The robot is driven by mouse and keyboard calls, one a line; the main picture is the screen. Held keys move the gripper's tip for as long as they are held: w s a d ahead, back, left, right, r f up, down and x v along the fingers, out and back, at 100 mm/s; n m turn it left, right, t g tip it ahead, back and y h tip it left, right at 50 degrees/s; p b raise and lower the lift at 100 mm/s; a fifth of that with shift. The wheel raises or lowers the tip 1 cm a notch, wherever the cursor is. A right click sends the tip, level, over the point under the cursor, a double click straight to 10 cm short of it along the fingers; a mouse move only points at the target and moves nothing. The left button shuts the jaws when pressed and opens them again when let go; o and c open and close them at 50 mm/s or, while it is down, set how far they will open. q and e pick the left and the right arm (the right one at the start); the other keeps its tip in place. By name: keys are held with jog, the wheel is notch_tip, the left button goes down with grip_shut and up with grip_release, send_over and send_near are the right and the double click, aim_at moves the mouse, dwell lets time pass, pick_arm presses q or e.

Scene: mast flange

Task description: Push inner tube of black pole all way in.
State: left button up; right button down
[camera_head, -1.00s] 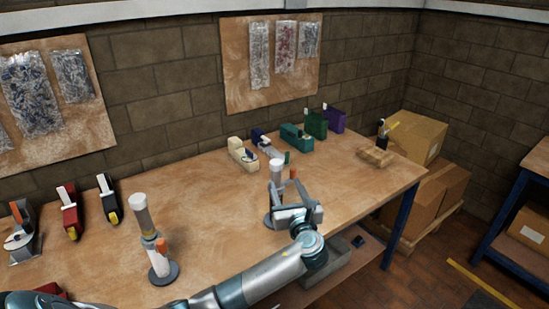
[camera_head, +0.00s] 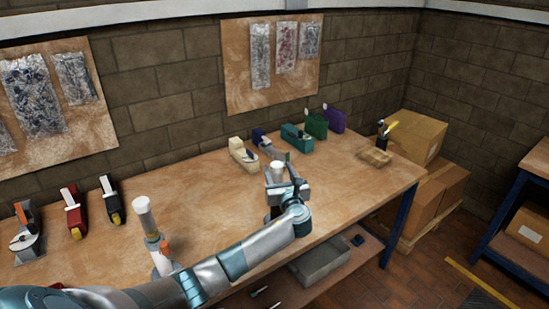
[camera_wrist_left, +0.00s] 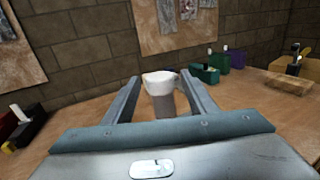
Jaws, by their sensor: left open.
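A pole with a white cap (camera_head: 278,167) on a grey tube stands near the middle of the workbench. Its lower part is mostly hidden behind my gripper and wrist. In the left wrist view the white cap (camera_wrist_left: 160,78) and the grey tube (camera_wrist_left: 166,107) below it show between the two fingers. My left gripper (camera_wrist_left: 159,86) is open, with one finger on each side of the pole. In the head view the left gripper (camera_head: 284,183) is at the pole, below its cap. I cannot tell whether a finger touches it. My right gripper is not in view.
A second pole (camera_head: 147,220) with a white cap and orange knob stands to the left; my arm hides its base. Tape dispensers (camera_head: 242,155) and coloured boxes (camera_head: 315,125) line the wall side.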

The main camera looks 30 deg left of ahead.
aim_at(276, 162)
pick_arm(q)
jog(key=shift+p+x, duration=0.55)
jog(key=shift+x, duration=2.75)
